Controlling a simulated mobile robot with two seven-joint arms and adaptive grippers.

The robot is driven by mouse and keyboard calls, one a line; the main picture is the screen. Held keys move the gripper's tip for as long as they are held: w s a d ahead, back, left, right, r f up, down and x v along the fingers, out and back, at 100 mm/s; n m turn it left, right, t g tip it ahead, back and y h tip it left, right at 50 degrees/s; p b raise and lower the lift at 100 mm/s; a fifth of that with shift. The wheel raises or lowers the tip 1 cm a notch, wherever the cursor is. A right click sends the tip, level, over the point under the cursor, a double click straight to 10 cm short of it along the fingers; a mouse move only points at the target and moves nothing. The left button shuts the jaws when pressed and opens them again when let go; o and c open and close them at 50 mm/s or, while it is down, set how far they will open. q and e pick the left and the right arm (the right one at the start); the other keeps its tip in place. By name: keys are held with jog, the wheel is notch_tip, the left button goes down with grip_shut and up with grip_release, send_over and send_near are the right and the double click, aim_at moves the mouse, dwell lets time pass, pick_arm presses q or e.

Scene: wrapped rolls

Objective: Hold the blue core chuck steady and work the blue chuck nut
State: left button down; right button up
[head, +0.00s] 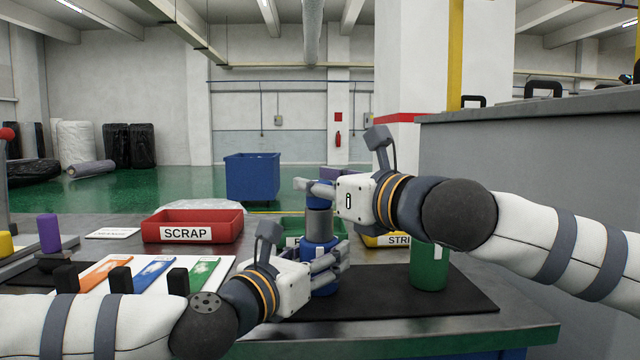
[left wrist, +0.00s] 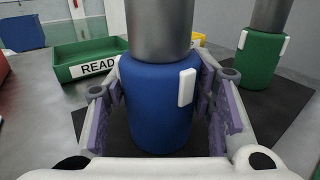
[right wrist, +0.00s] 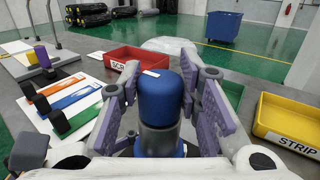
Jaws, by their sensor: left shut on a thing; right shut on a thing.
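The blue core chuck (head: 318,248) stands upright on a black mat (head: 455,292), a grey metal shaft rising from its blue body. My left gripper (head: 335,262) is shut around the blue body; the left wrist view shows the body (left wrist: 155,105) between its fingers, with a white tab on it. The blue chuck nut (right wrist: 160,98) sits on top of the shaft. My right gripper (head: 310,190) is shut on the nut from the right, above my left gripper. In the head view the nut is mostly hidden by its fingers.
A green chuck (head: 429,266) stands close by on the mat's right. Behind are a red SCRAP bin (head: 190,225), a green bin (left wrist: 90,70) and a yellow STRIP bin (right wrist: 290,125). A board with orange, blue and green strips (right wrist: 70,103) lies left. A purple cylinder (head: 48,233) stands farther left.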

jog(key=m+t+h, duration=0.1)
jog(key=h, duration=0.1)
jog(key=m+t+h, duration=0.1)
jog(key=m+h, duration=0.1)
jog(key=h, duration=0.1)
jog(key=shift+a+f+m, duration=0.15)
jog(key=shift+a+m, duration=0.05)
jog(key=shift+m, duration=0.1)
jog(key=shift+d+m+t+h, duration=0.1)
jog(key=shift+m+t+h, duration=0.5)
jog(key=shift+m+h, duration=1.1)
jog(key=shift+h, duration=0.7)
jog(key=o, duration=1.2)
jog(key=shift+f, duration=0.1)
jog(key=shift+s+n, duration=0.3)
jog(key=s, duration=1.1)
jog(key=shift+s+d, duration=0.25)
jog(key=shift+s, duration=0.05)
